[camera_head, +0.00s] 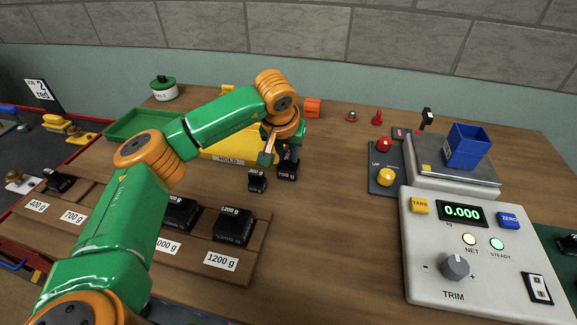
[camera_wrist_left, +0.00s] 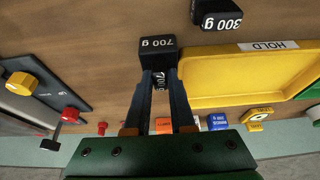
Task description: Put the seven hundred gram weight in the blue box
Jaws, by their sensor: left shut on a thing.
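The black 700 g weight (camera_head: 287,172) is between the fingers of my left gripper (camera_head: 284,148), right of the yellow tray. In the left wrist view, the fingers (camera_wrist_left: 160,78) are shut on the weight (camera_wrist_left: 157,47), and its 700 g label shows. I cannot tell if the weight touches the table. The open-topped blue box (camera_head: 467,147) stands on the scale plate (camera_head: 430,172) at the right, well away from the gripper. My right gripper is not in view.
A small black weight (camera_head: 257,182) stands just left of the held one; it reads 300 g in the wrist view (camera_wrist_left: 218,16). A wooden rack (camera_head: 258,262) holds larger weights. A button panel (camera_head: 383,160) stands left of the scale.

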